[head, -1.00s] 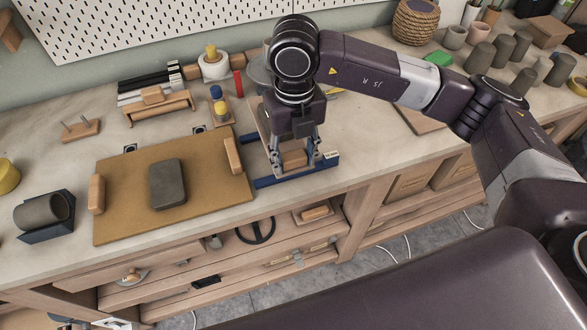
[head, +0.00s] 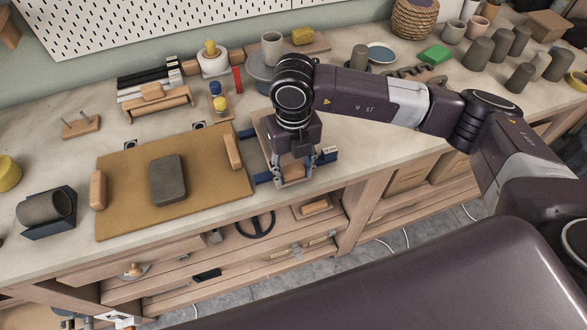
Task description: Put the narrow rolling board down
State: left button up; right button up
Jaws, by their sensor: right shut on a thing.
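The narrow rolling board (head: 265,131) is a slim pale wooden board, partly hidden under my right gripper. My right gripper (head: 293,174) points down and is shut on the board's wooden grip, near the bench's front edge. The board lies over the middle of a blue stand (head: 263,178) with a small white label on its right end. The board's front end covers the middle of the stand's front bar. I cannot tell whether the board touches the stand. My left gripper is not in view.
A wide tan board (head: 125,210) with wooden handles and a grey slab (head: 168,181) lies just left of the stand. A grey cup (head: 272,48) on a wheel stands behind my gripper. A grey cylinder (head: 45,207) lies in a blue cradle at far left.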

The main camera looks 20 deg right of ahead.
jog(key=shift+f, duration=0.2)
jog(key=o, duration=1.6)
jog(key=shift+o, duration=0.2)
jog(key=shift+r, duration=0.1)
jog(key=shift+r+p, duration=0.4)
jog(key=shift+w+r, duration=0.1)
jog(key=shift+r, duration=0.25)
notch_tip(320, 180, up, 11)
jog(key=b, duration=0.2)
jog(key=shift+b, duration=0.4)
